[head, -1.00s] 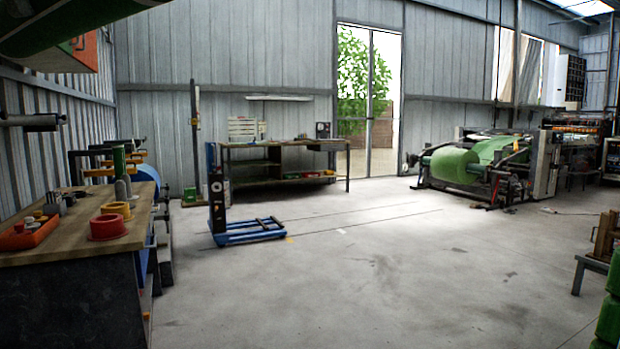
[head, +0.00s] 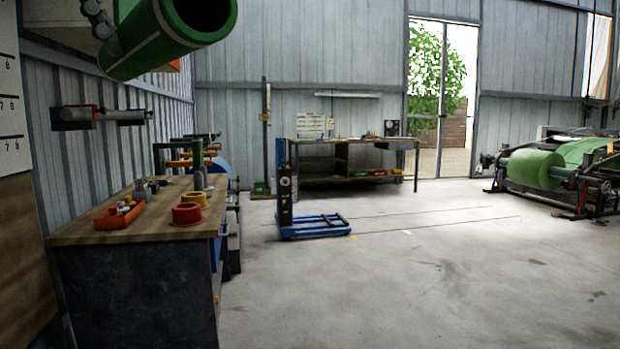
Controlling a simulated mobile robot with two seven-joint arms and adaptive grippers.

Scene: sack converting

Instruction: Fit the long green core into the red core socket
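A large green hollow tube, the long green core (head: 150,42), hangs in the air close to the camera at the top left of the head view. Its dark open end faces right. Grey jointed finger parts of my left gripper (head: 103,27) lie against its left side; the rest of that gripper is out of frame. The red core socket (head: 186,214) is a thick red ring on the wooden workbench (head: 130,226), well below and beyond the core, apart from it. My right gripper is not in view.
A blue lift trolley (head: 315,226) stands on the floor. Open floor lies right of the bench.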

